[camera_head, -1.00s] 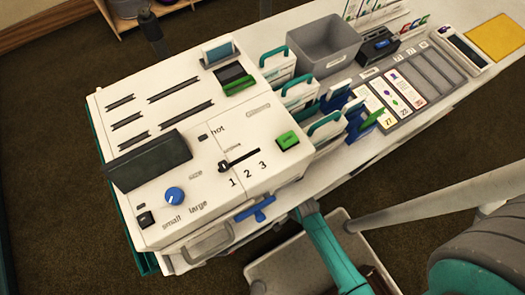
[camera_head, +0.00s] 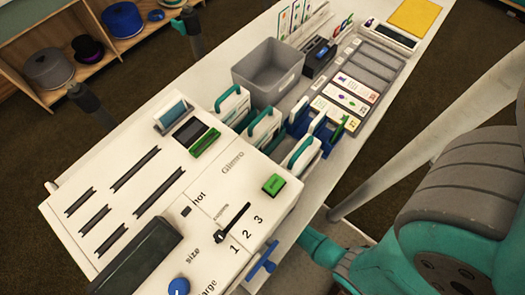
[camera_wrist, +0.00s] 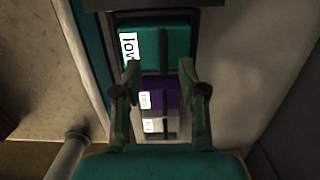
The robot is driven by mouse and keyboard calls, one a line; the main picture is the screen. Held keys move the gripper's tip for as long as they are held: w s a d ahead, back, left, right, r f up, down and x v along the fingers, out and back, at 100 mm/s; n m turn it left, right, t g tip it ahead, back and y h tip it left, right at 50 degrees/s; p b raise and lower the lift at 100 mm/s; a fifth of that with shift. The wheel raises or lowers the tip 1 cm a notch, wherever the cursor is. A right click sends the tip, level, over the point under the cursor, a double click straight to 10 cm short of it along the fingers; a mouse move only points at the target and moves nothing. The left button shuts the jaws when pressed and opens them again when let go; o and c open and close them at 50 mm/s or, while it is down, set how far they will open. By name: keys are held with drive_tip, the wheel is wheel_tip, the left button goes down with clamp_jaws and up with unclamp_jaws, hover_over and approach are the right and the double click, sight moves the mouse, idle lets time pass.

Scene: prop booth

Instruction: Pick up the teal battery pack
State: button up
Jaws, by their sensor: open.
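In the wrist view a teal block (camera_wrist: 178,42), which looks like the teal battery pack, sits at the far end of a dark narrow bay. It has a white label with large dark letters, partly cut off. A purple block (camera_wrist: 168,94) and a pale block (camera_wrist: 160,125) with small labels sit in line with it, nearer the bottom of the picture. My gripper (camera_wrist: 161,75) is open and empty. Its two fingers stand either side of this row, with the teal block beyond the tips. I cannot make out the teal pack in the head view.
A white slotted machine (camera_head: 160,210) with a blue knob (camera_head: 178,287) and green button (camera_head: 273,184) stands at left. Handled white cases (camera_head: 264,127), a grey bin (camera_head: 268,72) and a card tray (camera_head: 352,85) line the counter. A pale wall (camera_wrist: 245,60) flanks the bay.

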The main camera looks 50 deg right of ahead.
drive_tip(key=shift+w+a+f, duration=0.1)
drive_tip(key=shift+w+f, duration=0.05)
drive_tip(key=shift+f, duration=1.15)
drive_tip(key=shift+w+a+f, duration=0.1)
drive_tip(key=shift+f, duration=1.2)
clamp_jaws()
